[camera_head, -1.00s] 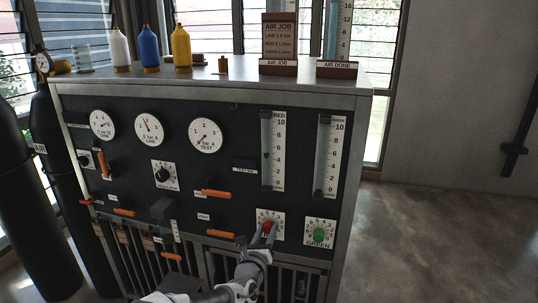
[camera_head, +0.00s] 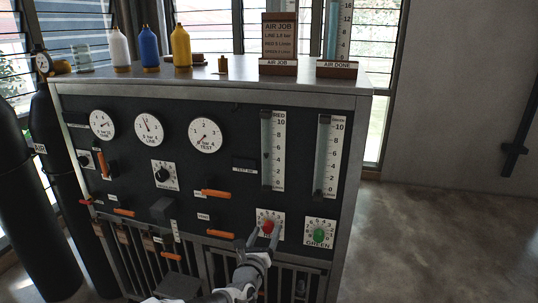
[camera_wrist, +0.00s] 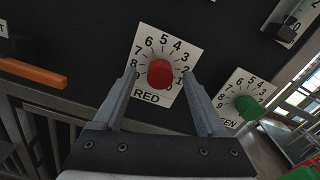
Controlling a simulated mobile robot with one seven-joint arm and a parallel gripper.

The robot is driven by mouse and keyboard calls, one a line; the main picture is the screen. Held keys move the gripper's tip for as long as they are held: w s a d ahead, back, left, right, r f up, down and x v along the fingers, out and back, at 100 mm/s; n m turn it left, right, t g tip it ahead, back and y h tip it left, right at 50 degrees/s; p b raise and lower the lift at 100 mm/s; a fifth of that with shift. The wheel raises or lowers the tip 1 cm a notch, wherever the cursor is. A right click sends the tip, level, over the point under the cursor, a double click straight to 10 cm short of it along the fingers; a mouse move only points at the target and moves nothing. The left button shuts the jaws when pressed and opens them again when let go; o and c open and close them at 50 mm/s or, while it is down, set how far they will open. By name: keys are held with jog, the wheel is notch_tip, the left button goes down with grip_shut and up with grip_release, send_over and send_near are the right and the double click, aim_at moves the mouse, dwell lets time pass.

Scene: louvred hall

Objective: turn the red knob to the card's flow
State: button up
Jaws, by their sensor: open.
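The red knob (camera_head: 268,227) sits on its white dial plate low on the panel; in the wrist view the red knob (camera_wrist: 160,74) is between my fingers, with the word RED below it. My gripper (camera_head: 262,238) is open around the knob, and in the wrist view my gripper (camera_wrist: 163,82) shows a gap on both sides of it. The card (camera_head: 278,38) headed AIR JOB stands on top of the cabinet; its line for red is small and appears to read 5 L/min. The red flow tube (camera_head: 266,150) has its dark float near 5.
The green knob (camera_head: 319,235) is close to the right of the red one, also seen in the wrist view (camera_wrist: 248,107). An orange lever (camera_head: 220,234) is left of the red knob. Gauges and a second flow tube (camera_head: 323,155) are above.

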jog(key=v, duration=0.6)
dwell(0.5)
